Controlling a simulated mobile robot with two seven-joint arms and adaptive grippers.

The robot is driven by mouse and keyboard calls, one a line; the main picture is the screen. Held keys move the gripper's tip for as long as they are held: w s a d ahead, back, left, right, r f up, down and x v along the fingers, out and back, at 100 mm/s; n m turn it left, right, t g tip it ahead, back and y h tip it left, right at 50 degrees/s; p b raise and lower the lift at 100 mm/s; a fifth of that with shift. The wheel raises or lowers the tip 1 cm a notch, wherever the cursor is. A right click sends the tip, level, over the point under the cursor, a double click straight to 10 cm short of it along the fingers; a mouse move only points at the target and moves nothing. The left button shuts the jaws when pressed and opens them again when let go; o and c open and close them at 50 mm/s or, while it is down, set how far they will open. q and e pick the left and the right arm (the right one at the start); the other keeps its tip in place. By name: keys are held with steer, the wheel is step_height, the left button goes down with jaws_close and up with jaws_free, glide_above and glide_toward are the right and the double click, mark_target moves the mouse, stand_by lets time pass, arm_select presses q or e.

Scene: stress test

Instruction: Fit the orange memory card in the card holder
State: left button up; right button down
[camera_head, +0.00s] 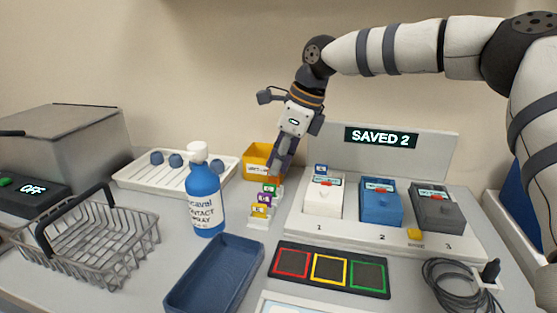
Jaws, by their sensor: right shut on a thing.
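The card holder (256,220) is a small white stepped stand in the middle of the table, right of the blue spray bottle. Small cards stand in it: a yellow one (259,211) in front, a purple one (264,199) behind it and a green one (270,188) further back. My right gripper (273,175) points down at the back end of the holder, just above the green card. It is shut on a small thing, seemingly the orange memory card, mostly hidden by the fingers. I cannot tell whether that card touches the holder. My left gripper is out of view.
A blue spray bottle (203,200) stands close on the left, a yellow bin (254,165) behind. A white station with three numbered devices (380,200) and a "SAVED 2" display (381,137) is at right. A blue tray (215,277) and a three-colour pad (330,270) lie in front.

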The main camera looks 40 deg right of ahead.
steer(key=shift+f, duration=0.75)
stand_by(1.2)
steer(key=c, duration=2)
jaws_free()
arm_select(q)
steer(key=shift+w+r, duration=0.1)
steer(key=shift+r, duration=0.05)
arm_select(e)
steer(key=shift+r, duration=0.15)
steer(key=shift+r+p, duration=0.7)
steer(key=shift+r, duration=1.2)
steer(key=o, duration=0.6)
steer(key=shift+c, duration=0.2)
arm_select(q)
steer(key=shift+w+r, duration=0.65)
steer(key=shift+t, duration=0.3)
